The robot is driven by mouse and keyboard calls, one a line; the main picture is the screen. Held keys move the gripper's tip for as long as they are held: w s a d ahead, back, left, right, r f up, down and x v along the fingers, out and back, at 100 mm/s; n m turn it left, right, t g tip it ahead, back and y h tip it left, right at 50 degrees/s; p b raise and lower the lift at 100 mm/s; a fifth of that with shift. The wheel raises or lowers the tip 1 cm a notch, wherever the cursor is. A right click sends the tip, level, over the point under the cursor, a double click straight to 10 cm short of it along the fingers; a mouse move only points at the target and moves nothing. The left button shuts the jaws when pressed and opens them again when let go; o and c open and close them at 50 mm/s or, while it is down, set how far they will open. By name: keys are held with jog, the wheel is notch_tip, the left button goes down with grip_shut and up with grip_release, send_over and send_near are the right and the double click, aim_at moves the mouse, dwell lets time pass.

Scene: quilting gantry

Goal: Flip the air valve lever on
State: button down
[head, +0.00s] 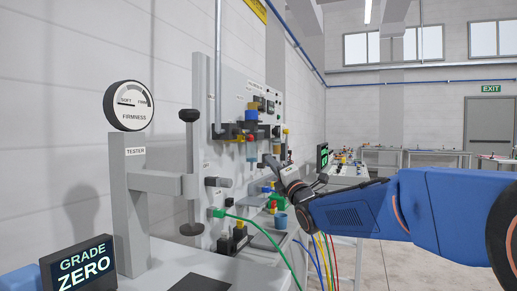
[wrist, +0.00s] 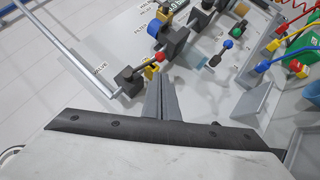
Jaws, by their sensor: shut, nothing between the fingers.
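The air valve is a dark block (wrist: 130,77) at the end of a grey pipe in the wrist view. Its lever ends in a red knob (wrist: 158,56) and points right, away from the block. A yellow piece (wrist: 150,71) sits just below the lever. My gripper (wrist: 154,82) is shut and empty, its tips close below the yellow piece and lever; I cannot tell whether they touch. In the head view my gripper (head: 270,160) is by the panel, a little below and right of the valve area (head: 228,131).
The grey pipe (head: 218,60) runs down the panel to the valve. A blue-topped unit (head: 252,116) is right of it. Coloured hoses (head: 325,262) hang below. A firmness tester (head: 130,200) stands at left, with a "GRADE ZERO" display (head: 82,265) in front.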

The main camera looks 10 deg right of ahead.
aim_at(253, 137)
jog(key=x, duration=1.3)
jog(key=shift+w+r, duration=0.2)
jog(key=shift+w, duration=0.15)
jog(key=shift+w+d+r+n, duration=0.2)
jog(key=shift+w+r+n, duration=0.2)
jog(key=shift+r, duration=0.15)
jog(key=shift+r+n+y, duration=0.3)
jog(key=shift+r+y, duration=0.2)
jog(key=shift+d, duration=0.1)
